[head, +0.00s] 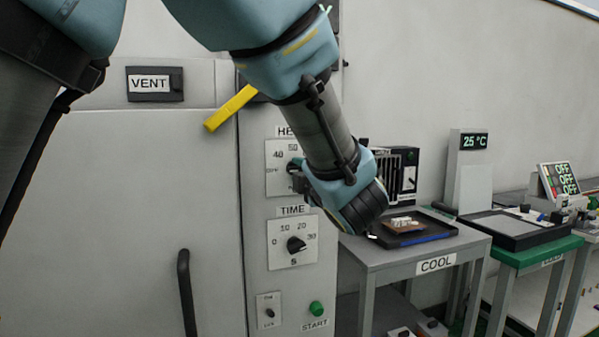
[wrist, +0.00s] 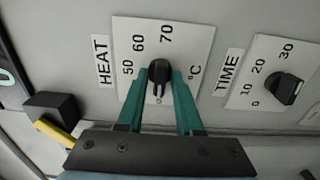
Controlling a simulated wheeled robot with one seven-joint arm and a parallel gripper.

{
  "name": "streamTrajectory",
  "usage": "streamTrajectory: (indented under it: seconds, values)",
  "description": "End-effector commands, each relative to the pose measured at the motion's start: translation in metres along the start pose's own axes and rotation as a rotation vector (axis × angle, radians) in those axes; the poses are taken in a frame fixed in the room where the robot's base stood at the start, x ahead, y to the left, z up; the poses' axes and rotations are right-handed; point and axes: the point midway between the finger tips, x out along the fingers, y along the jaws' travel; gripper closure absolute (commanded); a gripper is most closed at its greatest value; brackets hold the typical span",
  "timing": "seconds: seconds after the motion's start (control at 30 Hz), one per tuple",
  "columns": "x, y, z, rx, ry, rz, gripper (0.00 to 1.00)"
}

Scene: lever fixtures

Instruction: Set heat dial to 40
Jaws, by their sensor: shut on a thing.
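The HEAT dial is a black knob (wrist: 159,69) on a white scale plate (head: 274,184), with 50, 60 and 70 readable in the wrist view and 40 and 50 in the head view. My gripper (wrist: 161,82) has its two green fingers closed on either side of the knob and grips it. In the head view my gripper (head: 298,174) is at the plate's right side and covers most of the knob. The knob's pointer is partly hidden by the fingers, so I cannot tell its exact setting.
The TIME dial (head: 295,245) is just below, with a START button (head: 315,308) and a small switch (head: 269,312) under it. A yellow lever (head: 231,108) sticks out at upper left. A COOL table (head: 436,264) with a tray stands to the right.

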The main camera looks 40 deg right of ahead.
Motion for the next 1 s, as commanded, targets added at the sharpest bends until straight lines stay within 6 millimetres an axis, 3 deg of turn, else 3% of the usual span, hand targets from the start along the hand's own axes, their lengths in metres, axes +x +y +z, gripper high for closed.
streamTrajectory:
  seconds: [0.47, 1.0]
  values:
    - [-0.0005, -0.0002, 0.0001, 0.035, 0.0, -0.001, 1.0]
    - [-0.0004, 0.0005, -0.0001, 0.424, -0.001, -0.003, 1.0]
